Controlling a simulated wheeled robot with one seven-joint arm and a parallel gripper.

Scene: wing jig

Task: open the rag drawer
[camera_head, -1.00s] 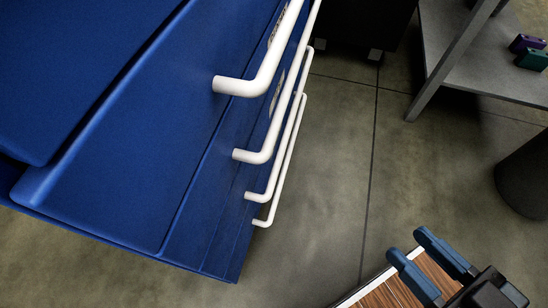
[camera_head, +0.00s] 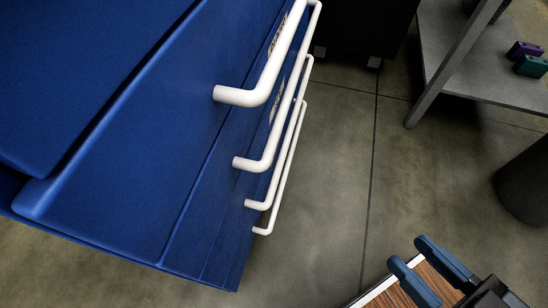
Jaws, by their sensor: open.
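A blue drawer cabinet (camera_head: 120,170) fills the left of the view, seen from above at a tilt. Several white bar handles run down its right-hand face; the top one (camera_head: 272,70) is nearest, and another (camera_head: 270,150) lies below it. Labels behind the handles are partly hidden and too small to read, so I cannot tell which drawer is the rag drawer. The drawer fronts look flush with one another. My gripper (camera_head: 418,262) is at the lower right, its two blue fingers apart and empty. It is well clear of the handles.
A wood-patterned surface with a white edge (camera_head: 385,286) lies under my gripper. A grey shelf (camera_head: 490,75) at the top right holds a purple block (camera_head: 525,49) and a green block (camera_head: 531,66). A dark cylinder (camera_head: 525,180) stands at the right edge. Bare floor (camera_head: 330,200) lies between.

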